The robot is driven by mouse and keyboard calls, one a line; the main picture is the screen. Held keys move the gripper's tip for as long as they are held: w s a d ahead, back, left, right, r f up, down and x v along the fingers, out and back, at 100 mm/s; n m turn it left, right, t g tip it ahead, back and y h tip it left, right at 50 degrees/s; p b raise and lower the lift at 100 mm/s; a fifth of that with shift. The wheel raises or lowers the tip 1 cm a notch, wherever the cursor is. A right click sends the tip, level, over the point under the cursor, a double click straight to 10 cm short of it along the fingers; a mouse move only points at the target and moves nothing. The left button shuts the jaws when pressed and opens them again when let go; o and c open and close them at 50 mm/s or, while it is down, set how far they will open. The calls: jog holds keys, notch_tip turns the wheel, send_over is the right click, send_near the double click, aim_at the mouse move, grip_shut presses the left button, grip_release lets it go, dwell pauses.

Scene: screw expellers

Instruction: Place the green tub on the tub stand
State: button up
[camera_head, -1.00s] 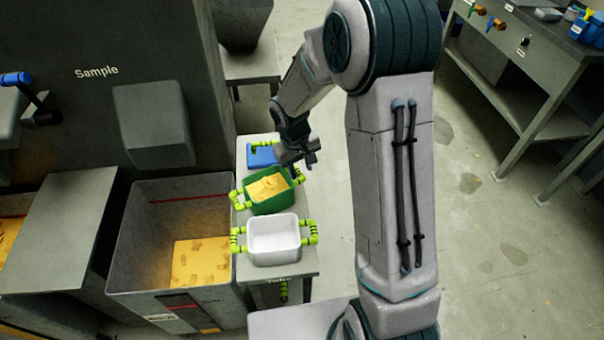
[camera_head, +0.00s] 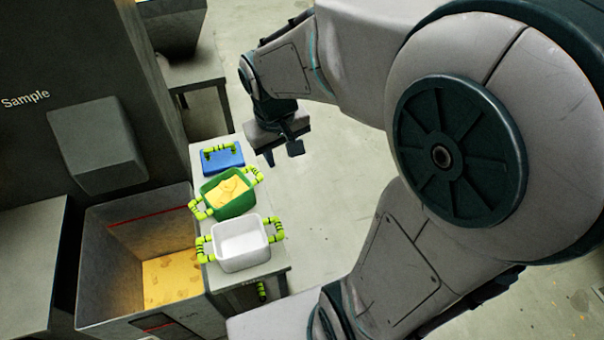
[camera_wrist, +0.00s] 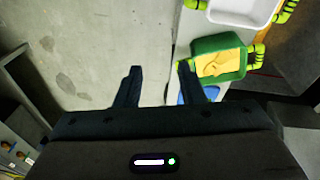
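The green tub (camera_head: 229,203) holds yellow material and has lime-green handles on two sides. It sits on a narrow grey table (camera_head: 203,142), between a white tub and a blue item, turned at an angle to the white tub. The green tub also shows in the wrist view (camera_wrist: 219,60), at upper right. My gripper (camera_head: 281,153) is open and empty, beyond the table's right edge and above the floor. I cannot tell which surface is the tub stand.
The white tub (camera_head: 240,243) stands close in front of the green tub. The blue item (camera_head: 222,157) with a lime-green handle lies behind it. A deep grey bin (camera_head: 105,268) with yellow material inside adjoins the table on the left. Open floor (camera_head: 325,195) lies to the right.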

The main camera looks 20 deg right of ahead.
jog(key=s+d+r+m+t, duration=0.1)
jog(key=s, duration=0.8)
jog(key=shift+d+r+m+y, duration=0.25)
jog(key=shift+r+m+y, duration=0.1)
jog(key=shift+m+y, duration=0.05)
